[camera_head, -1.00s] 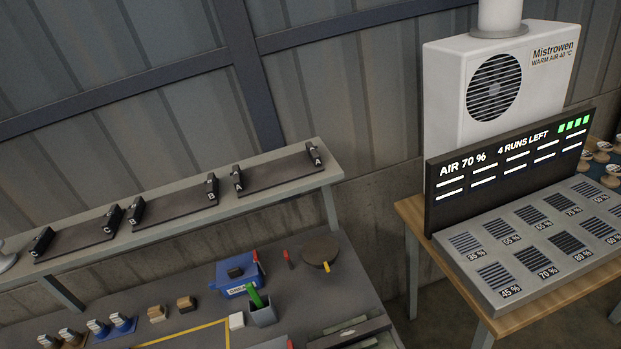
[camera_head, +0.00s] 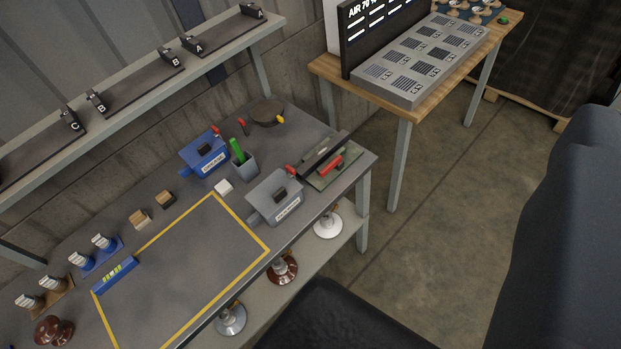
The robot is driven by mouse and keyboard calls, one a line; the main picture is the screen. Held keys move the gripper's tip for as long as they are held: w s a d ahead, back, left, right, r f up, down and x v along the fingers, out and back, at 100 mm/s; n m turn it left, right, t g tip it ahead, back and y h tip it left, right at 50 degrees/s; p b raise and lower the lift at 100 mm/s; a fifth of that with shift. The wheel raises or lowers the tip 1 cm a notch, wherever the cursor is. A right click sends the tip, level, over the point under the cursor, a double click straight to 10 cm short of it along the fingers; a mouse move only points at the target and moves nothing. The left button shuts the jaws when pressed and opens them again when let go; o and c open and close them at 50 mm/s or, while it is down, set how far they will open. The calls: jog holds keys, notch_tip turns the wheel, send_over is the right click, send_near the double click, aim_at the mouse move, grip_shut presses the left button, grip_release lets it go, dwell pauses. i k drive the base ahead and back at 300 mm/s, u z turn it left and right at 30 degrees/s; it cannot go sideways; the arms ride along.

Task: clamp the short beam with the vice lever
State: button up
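A vice (camera_head: 336,177) with a green base stands at the right end of the workbench. Its red lever (camera_head: 331,166) lies along its front side, low and nearly parallel to the vice's length. A dark bar (camera_head: 322,151) runs along the top of the vice; I cannot tell whether it is the short beam or a jaw, nor whether it is gripped. No other beam is clearly seen. My gripper is not in view.
A grey box (camera_head: 275,198) stands just left of the vice; a blue box (camera_head: 204,153) and a pot with a green handle (camera_head: 242,159) are behind. Dark forms, probably my body, fill the lower right.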

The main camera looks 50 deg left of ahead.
aim_at(338, 163)
jog(key=k, duration=0.65)
jog(key=u, duration=0.7)
jog(key=i, duration=1)
jog(key=k, duration=0.5)
jog(key=z, duration=0.4)
jog(key=i, duration=1.15)
jog(key=u, duration=0.6)
